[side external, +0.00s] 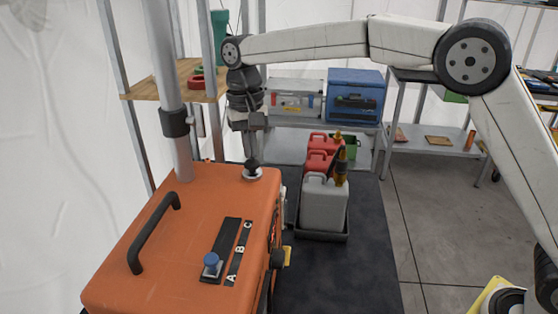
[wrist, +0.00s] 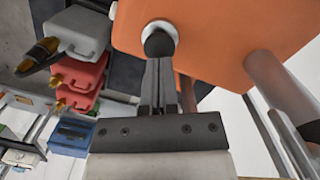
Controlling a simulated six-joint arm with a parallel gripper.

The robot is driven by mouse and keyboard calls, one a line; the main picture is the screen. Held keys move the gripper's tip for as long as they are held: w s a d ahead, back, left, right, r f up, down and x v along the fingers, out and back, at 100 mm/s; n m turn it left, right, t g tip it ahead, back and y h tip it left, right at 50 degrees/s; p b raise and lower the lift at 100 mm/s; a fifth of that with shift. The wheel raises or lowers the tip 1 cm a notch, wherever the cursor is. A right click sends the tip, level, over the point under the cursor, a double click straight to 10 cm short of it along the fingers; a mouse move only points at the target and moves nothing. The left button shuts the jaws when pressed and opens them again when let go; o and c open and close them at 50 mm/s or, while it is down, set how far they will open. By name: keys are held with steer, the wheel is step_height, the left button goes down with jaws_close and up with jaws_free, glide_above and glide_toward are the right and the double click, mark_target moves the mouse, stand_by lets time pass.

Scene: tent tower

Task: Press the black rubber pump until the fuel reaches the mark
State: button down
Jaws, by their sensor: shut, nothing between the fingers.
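The orange machine (side external: 180,225) stands at the left in the side view and fills the upper part of the wrist view (wrist: 215,30). The black rubber pump (wrist: 158,42) sits in a pale round collar on the orange top; in the side view it is at the far right corner of the top (side external: 252,172). My gripper (side external: 251,158) points down over it, with its shut, empty fingertips (wrist: 160,60) at the pump, apparently touching it. The fingers partly hide the pump. No fuel level or mark can be made out.
A black handle (side external: 155,230) and a grey post (side external: 165,90) rise from the machine. Grey (side external: 323,205) and red (side external: 318,160) fuel cans stand to its right. Shelves with cases are behind.

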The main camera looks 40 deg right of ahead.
steer(key=shift+f, duration=0.1)
steer(key=shift+f, duration=0.85)
steer(key=shift+w+d+r, duration=0.2)
steer(key=shift+w+r, duration=0.05)
steer(key=shift+w, duration=0.5)
steer(key=shift+w+d+r, duration=0.2)
steer(key=shift+w+r, duration=0.05)
steer(key=shift+w, duration=0.5)
steer(key=shift+r, duration=0.15)
step_height(320, 180, up, 8)
steer(key=shift+w+f, duration=0.25)
steer(key=shift+w, duration=0.1)
steer(key=shift+d, duration=0.1)
